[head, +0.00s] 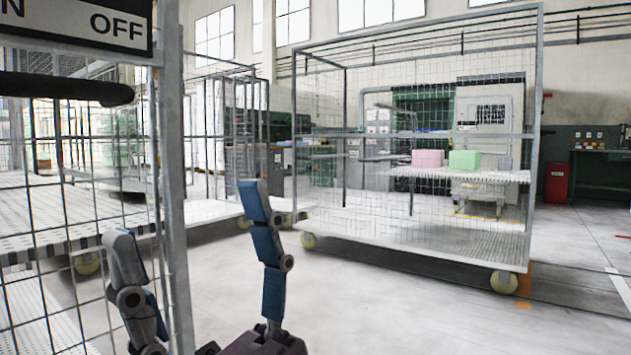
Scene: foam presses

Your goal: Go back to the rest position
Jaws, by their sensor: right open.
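My right gripper (183,212) rises from the bottom edge of the head view, left of centre. The grey finger shows in front of the near wire-mesh cage on the left. The blue finger stands out against the pale floor. My left gripper is not in view.
A near mesh cage with a grey post (172,200) and an OFF sign (122,27) fills the left. A wheeled mesh cart (415,245) holds a pink block (427,158) and a green block (464,160). A red bin (557,183) stands farther right. Floor between is clear.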

